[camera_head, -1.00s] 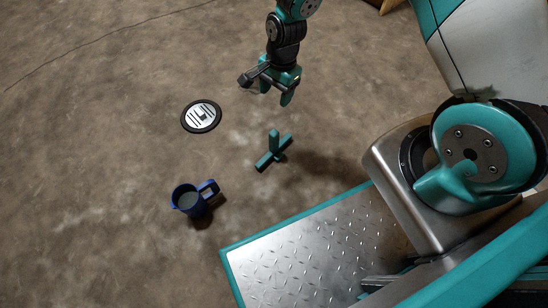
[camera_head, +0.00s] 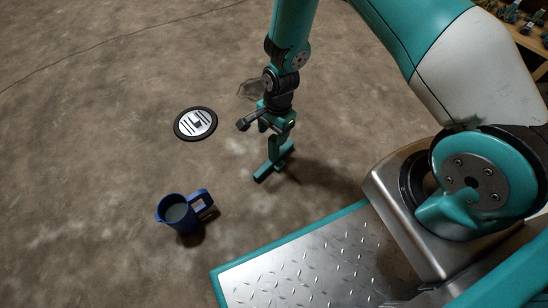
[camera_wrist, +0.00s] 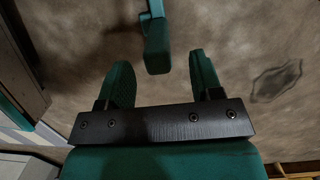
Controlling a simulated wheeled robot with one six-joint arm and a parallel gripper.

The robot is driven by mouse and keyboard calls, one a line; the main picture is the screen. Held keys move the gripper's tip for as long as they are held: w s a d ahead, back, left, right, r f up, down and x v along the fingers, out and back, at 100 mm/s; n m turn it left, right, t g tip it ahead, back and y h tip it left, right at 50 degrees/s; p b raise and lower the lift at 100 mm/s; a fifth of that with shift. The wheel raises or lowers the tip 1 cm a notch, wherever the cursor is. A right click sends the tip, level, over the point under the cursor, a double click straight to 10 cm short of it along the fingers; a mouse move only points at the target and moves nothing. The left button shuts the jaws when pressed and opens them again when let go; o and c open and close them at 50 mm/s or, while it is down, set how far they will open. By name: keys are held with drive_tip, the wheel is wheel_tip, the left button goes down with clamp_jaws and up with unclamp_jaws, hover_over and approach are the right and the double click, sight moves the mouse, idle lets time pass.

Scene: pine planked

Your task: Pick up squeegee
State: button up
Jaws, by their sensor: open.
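The squeegee (camera_head: 266,172) is a teal T-shaped tool on the floor, its bar lying flat and its handle standing up. My gripper (camera_head: 275,128) is open and pointing down just above it in the head view. In the wrist view, a teal part of the squeegee (camera_wrist: 157,45) shows in the gap between and just beyond the fingertips of my gripper (camera_wrist: 160,64). The fingers are apart with nothing clamped. The handle's top is partly hidden by the gripper in the head view.
A blue mug (camera_head: 180,215) with liquid stands to the lower left. A round black-and-white disc (camera_head: 196,123) lies left of the gripper. A greyish, see-through patch (camera_head: 250,89) shows behind my wrist. Shelving (camera_head: 522,25) is at the top right. Floor at left is clear.

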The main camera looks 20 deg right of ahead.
sight(274, 137)
drive_tip(key=f+b, duration=0.2)
drive_tip(key=f, duration=0.1)
drive_tip(key=f+b, duration=0.2)
drive_tip(key=shift+s+a, duration=0.1)
drive_tip(key=shift+s, duration=0.15)
drive_tip(key=shift+r, duration=0.15)
clamp_jaws()
drive_tip(key=shift+r, duration=0.1)
wheel_tip(274, 137, up, 20)
drive_tip(key=p, duration=1.2)
